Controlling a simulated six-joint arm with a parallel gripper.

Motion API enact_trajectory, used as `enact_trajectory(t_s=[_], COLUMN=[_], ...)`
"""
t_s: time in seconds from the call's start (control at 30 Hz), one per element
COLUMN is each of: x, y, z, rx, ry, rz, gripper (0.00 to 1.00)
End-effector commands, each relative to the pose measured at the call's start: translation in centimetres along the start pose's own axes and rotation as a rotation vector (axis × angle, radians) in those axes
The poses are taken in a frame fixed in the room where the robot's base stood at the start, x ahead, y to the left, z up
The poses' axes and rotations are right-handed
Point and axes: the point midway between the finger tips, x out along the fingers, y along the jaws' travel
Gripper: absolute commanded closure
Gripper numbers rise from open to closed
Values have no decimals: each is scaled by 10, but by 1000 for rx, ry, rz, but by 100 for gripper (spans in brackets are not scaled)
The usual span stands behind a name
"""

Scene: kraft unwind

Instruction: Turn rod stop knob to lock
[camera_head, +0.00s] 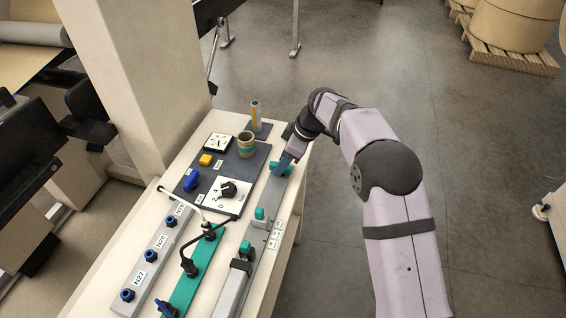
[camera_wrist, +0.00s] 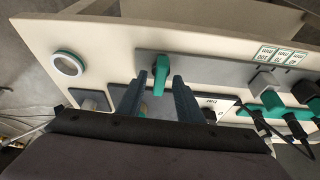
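A green knob (camera_head: 280,168) sits at the far end of the grey rail (camera_head: 252,238) on the bench; I take it to be the rod stop knob. In the wrist view the green knob (camera_wrist: 159,78) shows upright between my two fingers, its handle pointing down the picture. My gripper (camera_head: 288,160) is over this knob in the head view, partly covering it. In the wrist view my gripper (camera_wrist: 160,84) is open, one blue-grey finger on each side with visible gaps. I cannot tell the knob's lock setting.
A second green knob (camera_head: 259,213) and a black clamp (camera_head: 240,264) sit nearer on the rail. A dark panel (camera_head: 232,177) with a black dial (camera_head: 228,188) and a blue knob (camera_head: 192,181) lies to the left. A brown cup (camera_head: 247,145) stands close by. Open floor lies right.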

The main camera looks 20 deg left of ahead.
Motion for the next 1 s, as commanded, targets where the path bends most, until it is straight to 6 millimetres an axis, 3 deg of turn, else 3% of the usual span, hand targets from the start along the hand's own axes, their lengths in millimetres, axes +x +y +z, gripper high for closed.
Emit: enact_trajectory(t_s=[0.5,1.0], x=[-61,-70], y=[1,0], z=[0,0], rx=[0,0], ry=[1,-1], rz=[3,1], gripper=[67,67])
